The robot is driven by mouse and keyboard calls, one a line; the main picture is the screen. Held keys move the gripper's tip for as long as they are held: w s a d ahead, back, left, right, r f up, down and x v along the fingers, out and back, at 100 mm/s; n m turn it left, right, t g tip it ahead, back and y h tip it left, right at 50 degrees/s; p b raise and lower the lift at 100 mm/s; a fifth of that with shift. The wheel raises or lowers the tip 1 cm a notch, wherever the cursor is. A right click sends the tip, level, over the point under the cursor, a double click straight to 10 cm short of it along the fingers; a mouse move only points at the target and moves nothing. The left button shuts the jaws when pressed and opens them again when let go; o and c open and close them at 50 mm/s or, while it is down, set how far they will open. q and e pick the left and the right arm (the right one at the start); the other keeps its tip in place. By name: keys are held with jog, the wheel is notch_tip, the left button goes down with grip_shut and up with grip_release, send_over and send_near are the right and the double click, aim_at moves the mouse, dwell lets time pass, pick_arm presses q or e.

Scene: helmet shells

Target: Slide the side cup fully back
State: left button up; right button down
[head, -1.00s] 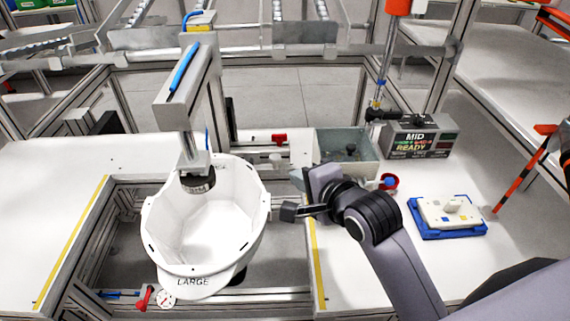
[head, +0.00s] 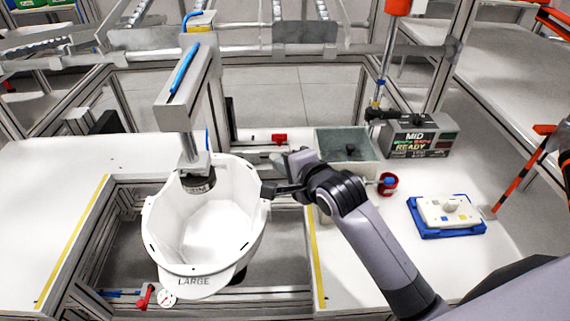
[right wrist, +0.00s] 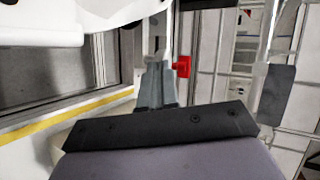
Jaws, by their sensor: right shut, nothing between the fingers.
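A white helmet shell (head: 205,225) marked LARGE sits under the post's clamp in the frame opening. My right gripper (head: 268,189) is at the shell's right rim, its fingers shut and empty; I cannot tell whether it touches the rim. In the right wrist view the shut fingers (right wrist: 156,82) point away from the camera. A red knob (head: 279,139) stands on the rail behind the shell, and it also shows in the right wrist view (right wrist: 183,66) just right of the fingers. I cannot make out the side cup clearly; my gripper covers part of that area. My left gripper is out of view.
A grey-green bin (head: 347,143) and a display box (head: 418,138) reading MID and READY stand behind my arm. The left tabletop (head: 50,190) is clear.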

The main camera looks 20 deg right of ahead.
jog(key=w, duration=0.1)
jog(key=w+d, duration=0.1)
jog(key=w, duration=0.1)
jog(key=shift+w+r, duration=0.1)
jog(key=shift+w, duration=0.05)
dwell(0.4)
jog(key=shift+d, duration=0.1)
